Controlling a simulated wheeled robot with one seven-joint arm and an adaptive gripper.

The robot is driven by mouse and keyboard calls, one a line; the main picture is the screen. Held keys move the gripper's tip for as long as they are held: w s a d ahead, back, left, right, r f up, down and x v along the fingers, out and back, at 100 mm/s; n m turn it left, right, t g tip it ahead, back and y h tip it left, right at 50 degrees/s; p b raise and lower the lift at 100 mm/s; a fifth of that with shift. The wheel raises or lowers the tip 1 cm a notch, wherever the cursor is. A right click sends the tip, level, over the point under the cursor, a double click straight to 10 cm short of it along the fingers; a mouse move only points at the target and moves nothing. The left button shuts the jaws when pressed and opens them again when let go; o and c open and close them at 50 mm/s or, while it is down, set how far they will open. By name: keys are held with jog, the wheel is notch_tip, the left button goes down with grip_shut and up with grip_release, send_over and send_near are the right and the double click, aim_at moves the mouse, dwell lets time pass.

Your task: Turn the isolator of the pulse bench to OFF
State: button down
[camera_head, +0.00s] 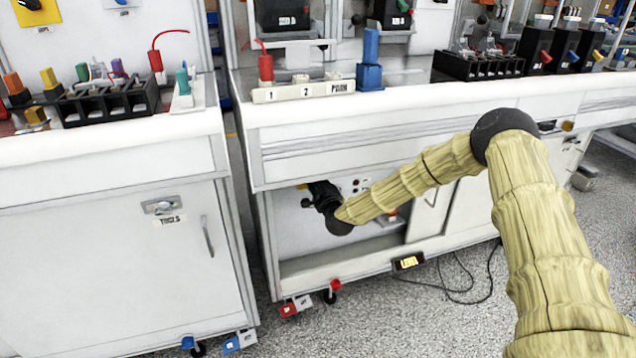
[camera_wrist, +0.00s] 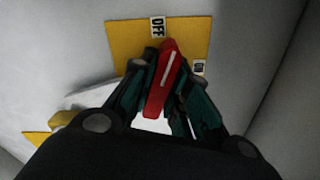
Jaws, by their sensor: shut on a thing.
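In the wrist view the isolator's red handle (camera_wrist: 163,85) with a white stripe stands on a yellow plate (camera_wrist: 122,42). The stripe points up and slightly right, close to the OFF label (camera_wrist: 157,27) but a little to its right. A second small label (camera_wrist: 199,67), probably ON, is on the plate's right. My gripper (camera_wrist: 162,82) is shut on the handle, with a teal finger on each side. In the head view my gripper (camera_head: 318,190) is inside the open bay under the middle bench (camera_head: 300,140); the isolator is not discernible there.
The bay has side walls and a bottom ledge (camera_head: 340,262) close around my arm. A closed cabinet labelled TOOLS (camera_head: 120,260) stands to the left. Several devices stand on the bench tops.

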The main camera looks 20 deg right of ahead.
jog(key=shift+n+p, duration=0.3)
jog(key=shift+n, duration=0.6)
jog(key=shift+n, duration=0.5)
jog(key=c, duration=1.7)
grip_release()
jog(key=o, duration=0.4)
